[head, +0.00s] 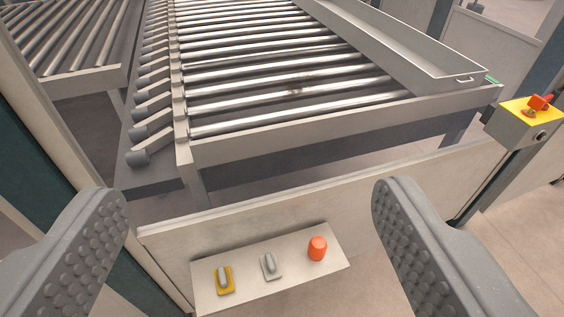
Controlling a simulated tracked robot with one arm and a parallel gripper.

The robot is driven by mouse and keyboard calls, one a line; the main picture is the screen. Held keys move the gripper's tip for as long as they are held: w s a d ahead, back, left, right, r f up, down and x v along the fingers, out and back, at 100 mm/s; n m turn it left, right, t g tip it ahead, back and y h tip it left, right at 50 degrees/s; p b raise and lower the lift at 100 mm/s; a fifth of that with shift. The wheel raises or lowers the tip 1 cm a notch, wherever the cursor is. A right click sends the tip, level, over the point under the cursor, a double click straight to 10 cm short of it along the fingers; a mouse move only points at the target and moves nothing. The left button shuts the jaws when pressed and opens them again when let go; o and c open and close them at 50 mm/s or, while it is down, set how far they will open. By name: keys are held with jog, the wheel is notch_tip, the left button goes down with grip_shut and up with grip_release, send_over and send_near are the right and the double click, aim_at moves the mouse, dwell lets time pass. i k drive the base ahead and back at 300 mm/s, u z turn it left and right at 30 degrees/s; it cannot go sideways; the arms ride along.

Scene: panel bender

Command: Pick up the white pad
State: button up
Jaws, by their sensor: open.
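The white pad (270,267) is a small pale plate with a grey grip on top. It sits in the middle of a light shelf-like plate (215,297) near the bottom of the head view. A yellow pad (225,282) with a similar grey grip is just left of it, and an orange knob-like piece (317,248) is to its right. My gripper (248,193) is open, with grey studded fingers wide apart at left and right. The three pieces appear between the fingers, lower in the picture. No finger visibly touches them, and nothing is held.
A low light panel (380,185) runs behind the plate. Beyond it is a roller conveyor (270,85) with a long metal tray (415,50) on its right side. A yellow box with a red emergency knob (537,103) stands at the right. Another roller table (70,45) is at upper left.

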aim_at(270, 266)
jog(key=u, duration=1.4)
jog(key=k, duration=0.9)
jog(key=z, duration=0.5)
jog(key=i, duration=1.3)
jog(key=u, duration=0.1)
